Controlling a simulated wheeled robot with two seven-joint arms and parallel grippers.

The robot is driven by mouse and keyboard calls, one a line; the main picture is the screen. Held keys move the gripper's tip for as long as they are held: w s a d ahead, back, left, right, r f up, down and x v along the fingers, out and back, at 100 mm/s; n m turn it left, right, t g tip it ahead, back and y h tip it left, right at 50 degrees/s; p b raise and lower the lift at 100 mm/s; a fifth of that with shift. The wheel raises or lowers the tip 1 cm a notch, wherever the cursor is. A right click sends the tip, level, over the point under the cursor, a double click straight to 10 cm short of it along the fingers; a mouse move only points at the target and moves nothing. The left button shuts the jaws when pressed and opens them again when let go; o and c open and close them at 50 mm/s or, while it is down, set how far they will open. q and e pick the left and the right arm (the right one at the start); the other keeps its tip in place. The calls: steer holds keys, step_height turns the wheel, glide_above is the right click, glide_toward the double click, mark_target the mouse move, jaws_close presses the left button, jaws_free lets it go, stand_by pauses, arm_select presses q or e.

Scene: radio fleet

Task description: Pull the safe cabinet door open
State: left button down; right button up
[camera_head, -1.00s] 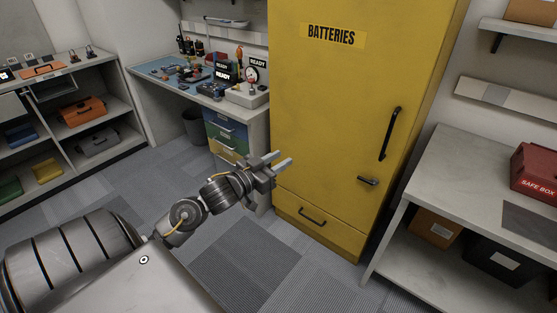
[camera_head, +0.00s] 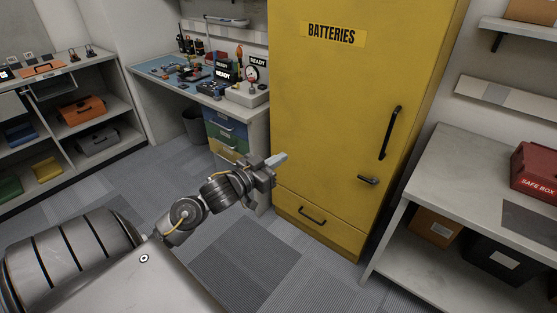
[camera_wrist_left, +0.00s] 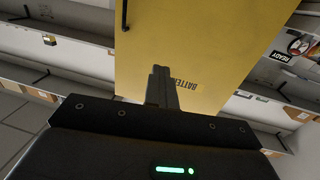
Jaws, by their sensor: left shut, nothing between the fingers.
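The yellow cabinet (camera_head: 330,120) marked BATTERIES stands upright at the centre of the head view, its door closed. The door has a long black vertical handle (camera_head: 389,133) near its right edge and a small dark lever (camera_head: 368,180) below it. My left gripper (camera_head: 281,160) is shut and empty, in front of the cabinet's lower left part and away from the handle. In the left wrist view, the shut fingers (camera_wrist_left: 162,88) point towards the yellow door (camera_wrist_left: 200,45), and part of the black handle (camera_wrist_left: 125,14) shows at the top. My right gripper is not in view.
A drawer with a black pull (camera_head: 312,216) is below the door. A workbench (camera_head: 150,70) with tools and coloured drawers stands left of the cabinet. A grey table (camera_head: 455,160) with a red safe box (camera_head: 537,172) stands at right. The grey floor (camera_head: 250,265) before the cabinet is clear.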

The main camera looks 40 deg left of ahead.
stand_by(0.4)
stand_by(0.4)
arm_select(q)
steer(key=c, duration=1.5)
jaws_free()
steer(key=s+a+b, duration=0.1)
steer(key=s, duration=0.9)
steer(key=shift+s+a+b, duration=0.15)
steer(key=shift+s+b, duration=0.15)
steer(key=shift+s, duration=0.1)
steer(key=shift+c, duration=0.3)
